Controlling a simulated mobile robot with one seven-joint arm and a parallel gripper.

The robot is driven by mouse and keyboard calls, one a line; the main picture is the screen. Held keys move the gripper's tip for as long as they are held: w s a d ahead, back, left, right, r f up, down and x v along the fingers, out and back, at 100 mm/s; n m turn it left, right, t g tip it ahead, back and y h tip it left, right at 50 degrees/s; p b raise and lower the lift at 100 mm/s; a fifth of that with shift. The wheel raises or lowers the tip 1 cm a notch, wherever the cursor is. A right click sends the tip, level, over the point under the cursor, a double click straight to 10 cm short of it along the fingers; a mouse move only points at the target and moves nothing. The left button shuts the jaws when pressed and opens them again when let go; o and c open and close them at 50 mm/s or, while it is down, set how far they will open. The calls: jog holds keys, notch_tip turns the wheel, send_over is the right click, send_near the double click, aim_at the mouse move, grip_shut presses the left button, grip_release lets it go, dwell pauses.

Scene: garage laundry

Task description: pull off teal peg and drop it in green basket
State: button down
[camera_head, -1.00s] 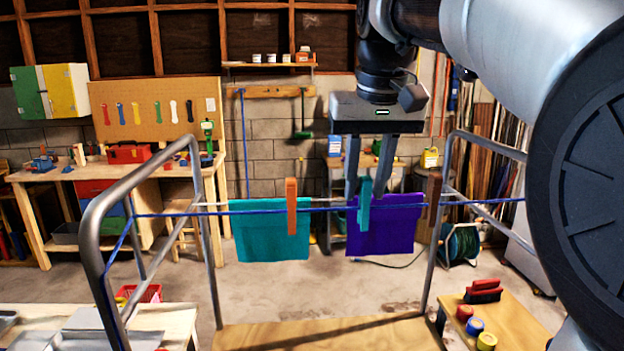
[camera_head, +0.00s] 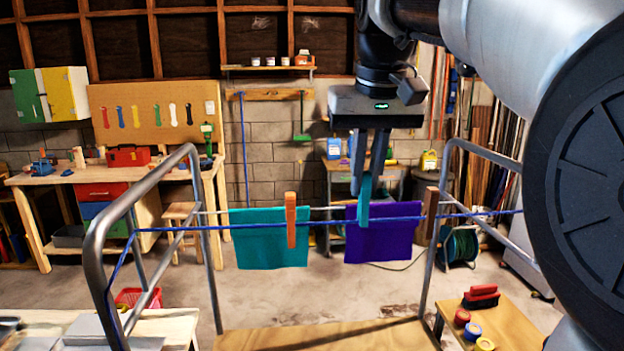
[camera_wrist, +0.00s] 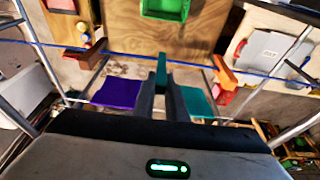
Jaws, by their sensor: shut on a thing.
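The teal peg (camera_head: 364,203) is upright in front of the purple cloth (camera_head: 385,240). Its lower end overlaps the blue line in the head view; I cannot tell whether it still clips it. My gripper (camera_head: 364,178) points down and is shut on the peg's upper part. In the wrist view the peg (camera_wrist: 161,68) shows between the fingertips (camera_wrist: 161,88). The green basket (camera_wrist: 165,8) shows at the top of the wrist view, cut by the frame edge, on a wooden surface. I do not see it in the head view.
An orange peg (camera_head: 291,220) sits on the line at the teal cloth (camera_head: 258,240), left of my gripper. A brown peg (camera_head: 430,208) is close on the right. Metal rack bars (camera_head: 150,190) stand at both sides. A red basket (camera_head: 135,297) is at lower left.

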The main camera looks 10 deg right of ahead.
jog(key=shift+r, duration=1.35)
jog(key=shift+f, duration=0.15)
dwell(0.8)
